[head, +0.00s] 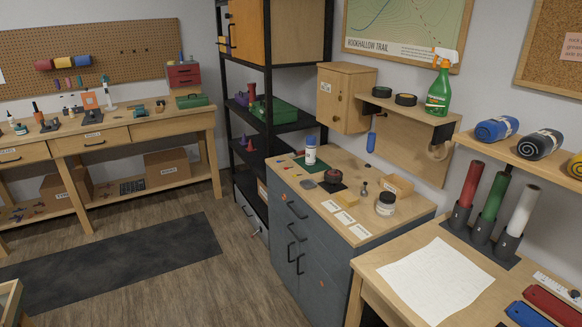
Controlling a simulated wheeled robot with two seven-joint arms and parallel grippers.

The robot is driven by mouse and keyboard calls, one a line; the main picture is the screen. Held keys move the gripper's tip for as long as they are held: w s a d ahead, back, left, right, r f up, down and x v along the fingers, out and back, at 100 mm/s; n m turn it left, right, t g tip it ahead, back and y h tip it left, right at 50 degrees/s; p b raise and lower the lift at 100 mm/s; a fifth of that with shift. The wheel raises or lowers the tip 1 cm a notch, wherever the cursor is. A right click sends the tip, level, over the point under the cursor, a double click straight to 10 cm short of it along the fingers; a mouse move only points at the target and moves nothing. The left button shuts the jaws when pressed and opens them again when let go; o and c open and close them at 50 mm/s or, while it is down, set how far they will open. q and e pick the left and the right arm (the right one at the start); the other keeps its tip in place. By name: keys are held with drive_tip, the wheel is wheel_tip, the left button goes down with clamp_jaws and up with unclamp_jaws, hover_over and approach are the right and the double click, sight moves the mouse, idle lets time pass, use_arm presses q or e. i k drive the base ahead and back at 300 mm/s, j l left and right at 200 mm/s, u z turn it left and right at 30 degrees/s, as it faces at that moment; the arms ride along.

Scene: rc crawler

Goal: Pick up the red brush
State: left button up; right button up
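I cannot clearly pick out a red brush. A small round dark-red and black item (333,176) sits on a dark mat on top of the grey cabinet (310,235); I cannot tell what it is. Small tools stand on the left workbench (140,127), among them a dark one with a reddish top (37,112), too small to identify. Neither of my grippers is in view.
The cabinet top also holds a white bottle with a blue cap (311,150), a jar (385,203) and a small open box (398,185). A table (385,270) with white paper (436,277) stands at right. The floor (225,255) before the cabinet is clear.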

sight(290, 155)
drive_tip(key=i+l, duration=0.1)
drive_tip(key=i, duration=0.8)
drive_tip(key=i+j+z, duration=0.1)
drive_tip(key=z, duration=0.4)
